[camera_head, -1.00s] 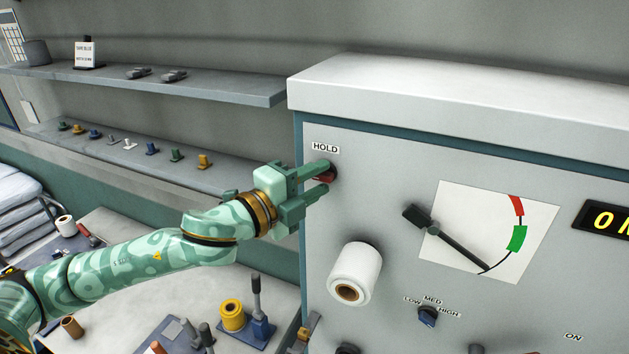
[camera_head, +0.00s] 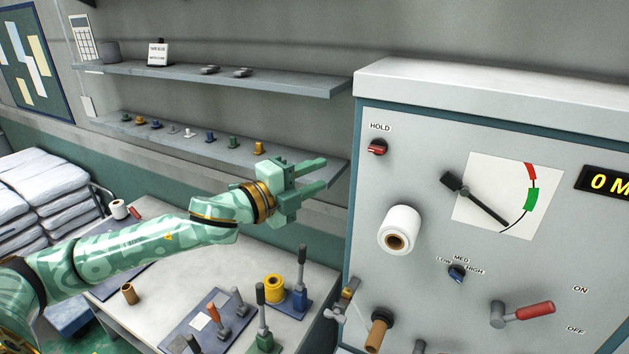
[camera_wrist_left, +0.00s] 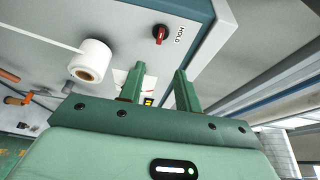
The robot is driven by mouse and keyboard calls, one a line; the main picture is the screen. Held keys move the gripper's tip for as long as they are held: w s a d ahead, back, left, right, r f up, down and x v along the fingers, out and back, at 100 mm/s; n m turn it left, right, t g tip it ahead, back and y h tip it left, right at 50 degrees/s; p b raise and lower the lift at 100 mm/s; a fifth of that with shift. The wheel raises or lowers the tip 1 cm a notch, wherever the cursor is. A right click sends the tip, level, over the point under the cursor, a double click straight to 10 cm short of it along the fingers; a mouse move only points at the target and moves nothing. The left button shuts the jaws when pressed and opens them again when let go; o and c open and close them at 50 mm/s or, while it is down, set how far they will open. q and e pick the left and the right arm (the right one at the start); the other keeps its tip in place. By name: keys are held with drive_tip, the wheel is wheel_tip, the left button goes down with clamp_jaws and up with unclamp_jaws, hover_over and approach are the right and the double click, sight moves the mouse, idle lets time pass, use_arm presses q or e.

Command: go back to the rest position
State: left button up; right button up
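My left gripper (camera_head: 318,177) is open and empty, in the air just left of the grey machine (camera_head: 460,90), below the height of the red HOLD knob (camera_head: 377,147). It touches neither the knob nor the shelf behind it. In the left wrist view the two green fingers of the left gripper (camera_wrist_left: 157,88) stand apart with nothing between them, and the HOLD knob (camera_wrist_left: 160,34) shows beyond their tips. My right gripper is in neither view.
A white roll (camera_head: 400,228) and a red-handled lever (camera_head: 528,311) stick out from the machine's front. Below my left arm, the bench (camera_head: 190,283) carries upright levers and a yellow spool (camera_head: 274,288). A shelf (camera_head: 300,165) with small coloured knobs runs behind the gripper.

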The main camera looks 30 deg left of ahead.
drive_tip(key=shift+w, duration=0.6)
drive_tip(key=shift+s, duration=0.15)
